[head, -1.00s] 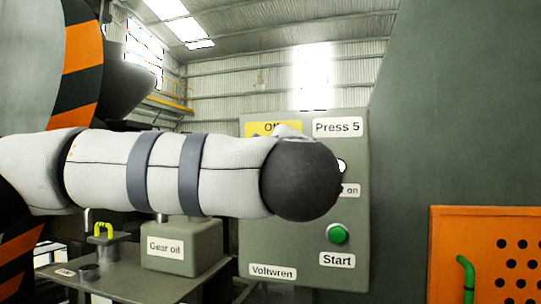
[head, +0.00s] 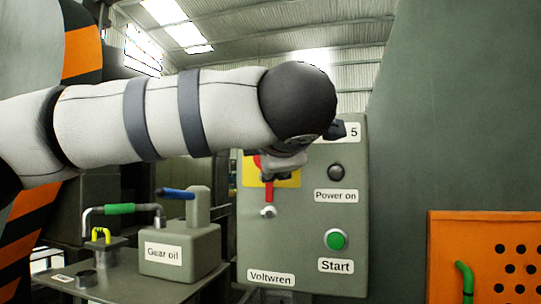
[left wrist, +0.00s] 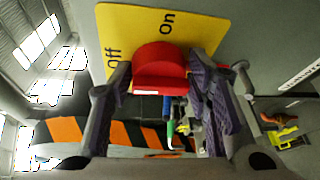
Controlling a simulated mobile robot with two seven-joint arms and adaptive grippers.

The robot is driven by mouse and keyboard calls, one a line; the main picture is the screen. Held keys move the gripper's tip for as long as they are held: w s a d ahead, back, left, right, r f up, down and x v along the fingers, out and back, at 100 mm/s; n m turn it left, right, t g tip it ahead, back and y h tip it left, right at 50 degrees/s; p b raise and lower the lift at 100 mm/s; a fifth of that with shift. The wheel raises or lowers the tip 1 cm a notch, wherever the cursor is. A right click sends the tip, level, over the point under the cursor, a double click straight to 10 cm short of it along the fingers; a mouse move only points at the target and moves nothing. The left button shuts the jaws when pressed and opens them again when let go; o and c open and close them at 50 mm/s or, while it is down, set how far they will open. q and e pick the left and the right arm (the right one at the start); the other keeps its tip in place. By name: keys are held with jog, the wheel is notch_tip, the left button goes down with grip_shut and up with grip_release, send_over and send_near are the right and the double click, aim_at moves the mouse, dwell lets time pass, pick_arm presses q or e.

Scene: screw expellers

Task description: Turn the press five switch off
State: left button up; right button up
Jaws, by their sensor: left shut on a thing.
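The press five control box (head: 345,260) stands in the middle of the head view. Its "Press 5" label is mostly hidden by my left arm. The switch has a red handle (head: 268,192) on a yellow plate (head: 290,180). In the left wrist view, the red handle (left wrist: 160,68) sits between my fingers, with the yellow plate (left wrist: 190,28) marked "Off" and "On" behind it. My left gripper (head: 284,167) is shut on the red handle. The "Power on" lamp (head: 336,172) looks dark. My right gripper is not in view.
A green start button (head: 336,240) is lower on the box. An orange perforated panel (head: 480,225) with a green handle (head: 465,275) is at right.

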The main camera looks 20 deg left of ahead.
pick_arm(q)
jog(key=shift+s+r, duration=0.1)
jog(key=shift+r, duration=0.3)
jog(key=o, duration=1.1)
jog(key=shift+f, duration=0.15)
jog(key=v, duration=1.2)
